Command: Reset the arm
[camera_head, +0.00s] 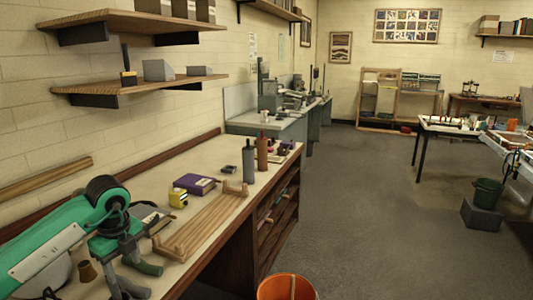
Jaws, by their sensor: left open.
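My left arm (50,258) comes in from the left, over the near end of the workbench (105,185). My left gripper (138,279) is at its end, low over the near bench top, with its dark fingers spread apart. I see nothing held between them. A wooden rack (205,222) lies on the bench just right of and beyond the gripper. My right gripper is out of view.
A yellow item (178,199), a purple box (195,184), a grey bottle (248,161) and a brown bottle (262,152) stand farther along the bench. An orange bucket (286,288) is below its front edge. Shelves (130,89) overhang the bench. The floor (365,210) to the right is open.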

